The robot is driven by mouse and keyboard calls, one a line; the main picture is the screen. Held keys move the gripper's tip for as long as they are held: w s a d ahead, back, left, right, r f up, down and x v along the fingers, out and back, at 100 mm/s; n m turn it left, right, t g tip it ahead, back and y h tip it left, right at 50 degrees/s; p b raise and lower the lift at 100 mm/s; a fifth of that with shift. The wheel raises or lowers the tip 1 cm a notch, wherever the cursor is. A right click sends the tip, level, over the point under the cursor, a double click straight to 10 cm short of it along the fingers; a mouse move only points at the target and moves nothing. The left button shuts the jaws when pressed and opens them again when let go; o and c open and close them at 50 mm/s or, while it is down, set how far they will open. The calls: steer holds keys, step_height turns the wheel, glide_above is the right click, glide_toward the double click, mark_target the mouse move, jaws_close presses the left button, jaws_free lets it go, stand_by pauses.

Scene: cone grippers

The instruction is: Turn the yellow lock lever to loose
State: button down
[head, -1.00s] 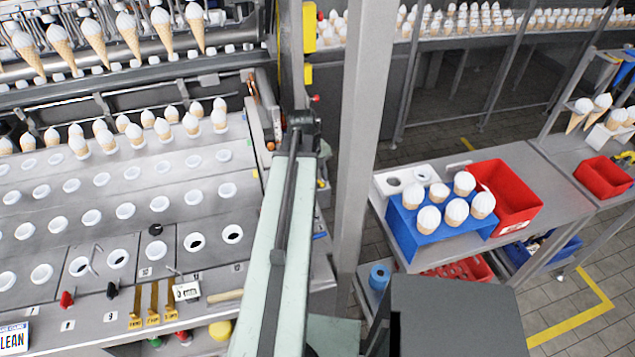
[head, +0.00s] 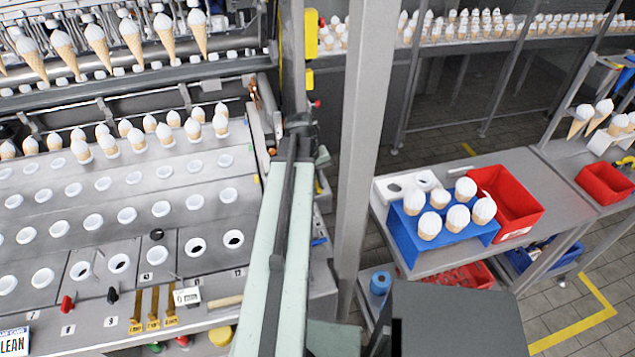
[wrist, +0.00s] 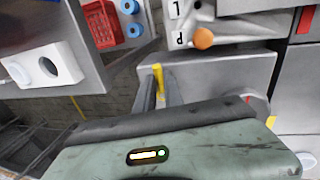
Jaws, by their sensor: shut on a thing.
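The yellow lock lever (wrist: 158,76) shows in the wrist view as a short upright yellow piece between the two dark fingers of my gripper (wrist: 157,92). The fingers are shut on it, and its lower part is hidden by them. Behind it, a grey panel carries an orange round knob (wrist: 203,38) and black letter marks. In the head view my pale green arm reaches up the middle toward the machine's right end. I cannot make out the lever or the fingertips there. The wrist view does not let me tell the lever's exact setting.
A metal post (head: 362,130) stands just right of my arm in the head view. The cone machine's deck (head: 110,215) lies to the left. A side table (head: 530,185) at right holds a blue cone rack (head: 412,228) and a red bin (head: 508,198).

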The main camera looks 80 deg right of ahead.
steer(key=shift+w+a, duration=0.1)
steer(key=c, duration=1.5)
jaws_free()
steer(key=shift+o, duration=0.2)
step_height(320, 180, up, 8)
steer(key=w+p, duration=0.1)
steer(key=p, duration=0.6)
steer(key=shift+a+f+p, duration=0.15)
steer(key=shift+a+p, duration=0.15)
steer(key=shift+a, duration=0.05)
steer(key=shift+w, duration=0.15)
